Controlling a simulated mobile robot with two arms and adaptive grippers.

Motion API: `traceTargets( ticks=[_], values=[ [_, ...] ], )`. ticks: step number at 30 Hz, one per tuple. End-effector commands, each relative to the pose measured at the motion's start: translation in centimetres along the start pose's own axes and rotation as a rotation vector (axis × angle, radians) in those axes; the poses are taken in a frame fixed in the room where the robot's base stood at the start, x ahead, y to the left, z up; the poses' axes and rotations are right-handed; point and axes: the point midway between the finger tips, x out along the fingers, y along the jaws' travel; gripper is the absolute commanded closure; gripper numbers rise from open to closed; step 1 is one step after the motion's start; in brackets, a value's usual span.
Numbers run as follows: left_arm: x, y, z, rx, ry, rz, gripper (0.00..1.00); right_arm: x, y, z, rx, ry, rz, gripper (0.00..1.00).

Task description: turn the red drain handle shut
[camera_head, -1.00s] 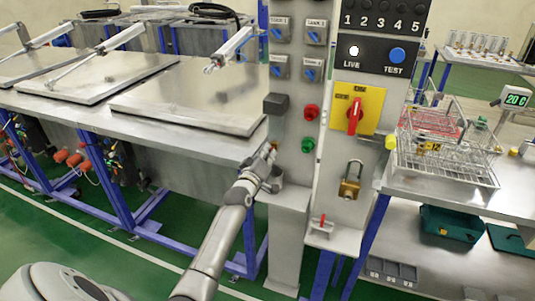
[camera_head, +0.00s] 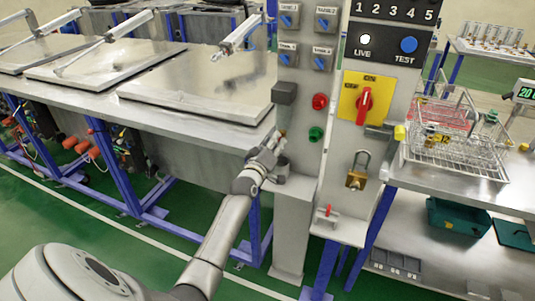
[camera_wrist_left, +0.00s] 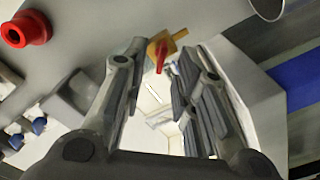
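My left gripper (camera_head: 277,146) is at the left side of the grey control post (camera_head: 293,220), below a dark grey box. In the left wrist view its two fingers (camera_wrist_left: 162,78) are apart, with nothing held between them. A small red handle (camera_wrist_left: 161,57) on a yellow-brass body (camera_wrist_left: 168,42) shows beyond the gap between the fingertips; its lever points down in that view. I cannot see contact. In the head view this handle is mostly hidden by the gripper. My right gripper is not in view.
The post carries a red button (camera_head: 320,101), a green button (camera_head: 316,134) and blue switches. A red rotary switch (camera_head: 365,104) on a yellow plate, a padlock (camera_head: 357,178) and a wire basket (camera_head: 455,150) are to the right. A metal-topped table (camera_head: 180,120) stands left.

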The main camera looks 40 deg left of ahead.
Motion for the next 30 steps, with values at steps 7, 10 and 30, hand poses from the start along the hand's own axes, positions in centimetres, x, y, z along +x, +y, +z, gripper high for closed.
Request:
traceTargets(
  ticks=[7,10,30],
  values=[
    [-3.9,-0.1,0.2,0.0,-0.002,-0.003,0.73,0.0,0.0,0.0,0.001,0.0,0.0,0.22],
    [-5.8,-0.2,0.1,0.0,-0.002,-0.003,0.73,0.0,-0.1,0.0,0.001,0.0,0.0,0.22],
    [-11.3,-0.1,0.1,-0.001,-0.002,-0.002,0.73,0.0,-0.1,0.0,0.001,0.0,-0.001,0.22]
  ],
)
